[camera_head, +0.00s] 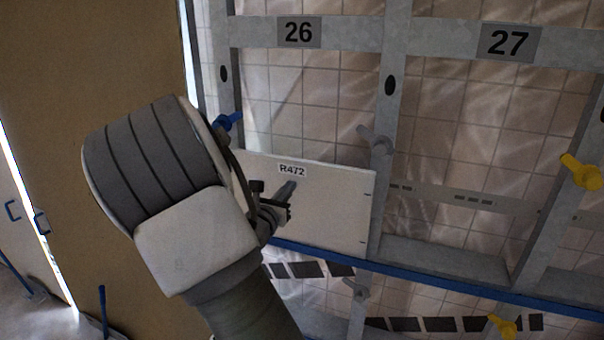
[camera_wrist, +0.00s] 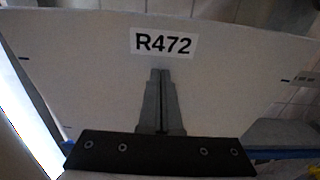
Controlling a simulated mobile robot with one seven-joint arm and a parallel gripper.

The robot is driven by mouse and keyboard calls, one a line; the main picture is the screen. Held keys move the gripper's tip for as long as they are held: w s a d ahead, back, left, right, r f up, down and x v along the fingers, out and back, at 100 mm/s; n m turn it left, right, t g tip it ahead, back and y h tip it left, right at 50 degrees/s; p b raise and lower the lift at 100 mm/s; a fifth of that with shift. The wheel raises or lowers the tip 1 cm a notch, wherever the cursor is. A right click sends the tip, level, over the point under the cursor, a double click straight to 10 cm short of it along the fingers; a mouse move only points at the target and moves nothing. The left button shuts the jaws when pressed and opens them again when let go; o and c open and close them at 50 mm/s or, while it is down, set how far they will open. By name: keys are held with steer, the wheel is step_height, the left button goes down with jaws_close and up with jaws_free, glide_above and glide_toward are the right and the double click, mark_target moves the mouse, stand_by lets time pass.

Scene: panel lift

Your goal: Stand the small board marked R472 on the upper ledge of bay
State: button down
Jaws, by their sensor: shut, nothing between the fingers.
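The white board marked R472 (camera_head: 325,215) stands nearly upright in bay 26, its lower edge at the blue-edged ledge (camera_head: 420,277). My arm hides its lower left part. The board also fills much of the wrist view (camera_wrist: 80,70), its label near the top edge. My gripper (camera_head: 291,186) is shut and empty in front of the board, just below the label. In the wrist view the closed fingertips (camera_wrist: 160,73) point at the board face. I cannot tell whether they touch it.
A blue catch (camera_head: 228,122) is at the left post and a grey catch (camera_head: 375,140) at the post right of the board. Bay 27 (camera_head: 508,42) is empty, with a yellow catch (camera_head: 582,173) at its right. A brown panel (camera_head: 90,60) stands at left.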

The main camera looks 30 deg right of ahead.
steer(key=x, duration=0.2)
steer(key=shift+w+d+b, duration=0.15)
steer(key=shift+d+b, duration=0.1)
steer(key=shift+b, duration=0.05)
stand_by(0.4)
steer(key=shift+a, duration=0.1)
steer(key=p+v, duration=0.1)
steer(key=v, duration=0.9)
steer(key=shift+p, duration=0.4)
stand_by(1.0)
stand_by(0.4)
